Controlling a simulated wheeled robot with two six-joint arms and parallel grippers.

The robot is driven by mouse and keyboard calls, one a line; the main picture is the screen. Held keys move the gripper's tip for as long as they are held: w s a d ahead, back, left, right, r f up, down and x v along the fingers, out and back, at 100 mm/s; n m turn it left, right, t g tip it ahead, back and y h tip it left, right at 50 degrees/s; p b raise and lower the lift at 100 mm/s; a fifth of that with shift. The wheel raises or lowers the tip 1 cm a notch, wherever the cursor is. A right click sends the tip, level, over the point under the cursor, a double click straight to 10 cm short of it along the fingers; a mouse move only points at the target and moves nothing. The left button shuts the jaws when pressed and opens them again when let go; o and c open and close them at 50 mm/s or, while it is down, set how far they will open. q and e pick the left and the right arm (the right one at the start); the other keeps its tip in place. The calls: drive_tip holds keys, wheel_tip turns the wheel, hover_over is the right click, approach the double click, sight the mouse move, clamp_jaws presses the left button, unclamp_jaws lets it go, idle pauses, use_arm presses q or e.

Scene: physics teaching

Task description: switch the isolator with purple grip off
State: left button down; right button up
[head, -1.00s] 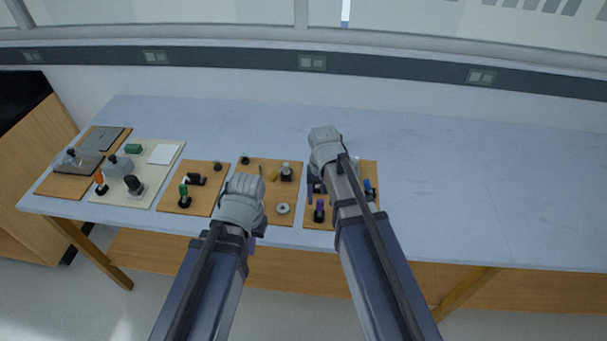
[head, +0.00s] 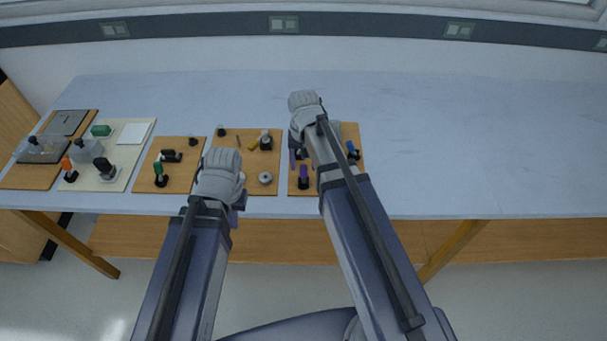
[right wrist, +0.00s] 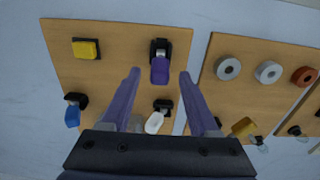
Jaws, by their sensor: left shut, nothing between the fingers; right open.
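The isolator with the purple grip (head: 303,172) stands near the front edge of the rightmost wooden board (head: 292,186). In the right wrist view its purple grip (right wrist: 160,70) points toward the bottom of the picture from a black base. My right gripper (right wrist: 159,74) is open, its two purple-blue fingers spread on either side of the grip, with gaps visible on both sides. In the head view my right arm covers part of this board. My left gripper (head: 238,202) is shut and empty at the front of the neighbouring board; its hand largely hides its fingers.
The same board carries a yellow block (right wrist: 86,48), a blue-grip switch (right wrist: 72,114) and a white-grip switch (right wrist: 154,122). The neighbouring board has round knobs (right wrist: 229,67). More boards with devices stand to the left. The table's right side (head: 470,150) is clear.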

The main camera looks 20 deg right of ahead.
sight(304, 174)
drive_tip(key=shift+f+b, duration=0.9)
drive_tip(key=shift+f, duration=0.5)
use_arm(q)
wheel_tip(304, 174, down, 3)
drive_tip(key=shift+r, duration=0.15)
use_arm(e)
clamp_jaws()
